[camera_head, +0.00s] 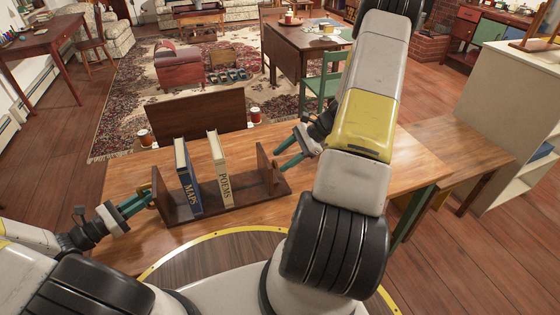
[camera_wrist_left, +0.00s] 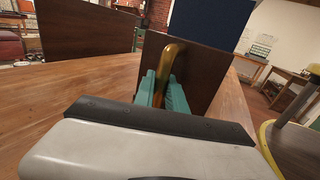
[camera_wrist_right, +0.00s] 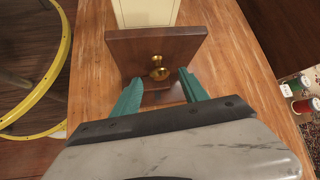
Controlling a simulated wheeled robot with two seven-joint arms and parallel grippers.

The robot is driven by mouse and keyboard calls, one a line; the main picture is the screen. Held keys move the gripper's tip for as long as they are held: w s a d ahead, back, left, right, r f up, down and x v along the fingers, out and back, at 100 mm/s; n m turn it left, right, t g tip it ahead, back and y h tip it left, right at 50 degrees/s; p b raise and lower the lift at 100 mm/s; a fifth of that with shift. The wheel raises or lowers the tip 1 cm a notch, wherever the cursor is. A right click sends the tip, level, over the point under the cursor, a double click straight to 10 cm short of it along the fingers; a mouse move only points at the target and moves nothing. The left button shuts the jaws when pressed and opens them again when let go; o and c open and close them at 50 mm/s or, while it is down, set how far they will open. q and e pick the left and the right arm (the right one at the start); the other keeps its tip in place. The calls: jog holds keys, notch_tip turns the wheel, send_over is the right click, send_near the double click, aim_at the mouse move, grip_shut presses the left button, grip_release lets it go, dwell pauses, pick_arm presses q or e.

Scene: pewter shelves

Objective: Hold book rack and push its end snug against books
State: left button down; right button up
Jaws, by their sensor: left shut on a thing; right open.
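The dark wooden book rack (camera_head: 240,204) stands on the table in the head view. A blue book marked MAPS (camera_head: 188,178) and a cream book marked POEMS (camera_head: 219,172) stand upright in it, apart from each other and from the right end. My left gripper (camera_head: 140,203) is shut on the brass handle (camera_wrist_left: 168,75) of the rack's left end (camera_wrist_left: 190,72). My right gripper (camera_head: 287,154) is open beside the right end (camera_head: 266,169). In the right wrist view its fingers (camera_wrist_right: 158,93) are either side of a brass knob (camera_wrist_right: 159,70) on that end, with the cream book (camera_wrist_right: 146,12) beyond.
The wooden table (camera_head: 410,162) has free room to the right of the rack. A dark upright panel (camera_head: 196,116) stands behind the rack, with small cans (camera_head: 145,137) near it. A white cabinet (camera_head: 510,120) stands further right.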

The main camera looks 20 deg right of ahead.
jog(key=shift+x, duration=0.9)
jog(key=shift+c, duration=0.4)
grip_shut()
dwell(0.5)
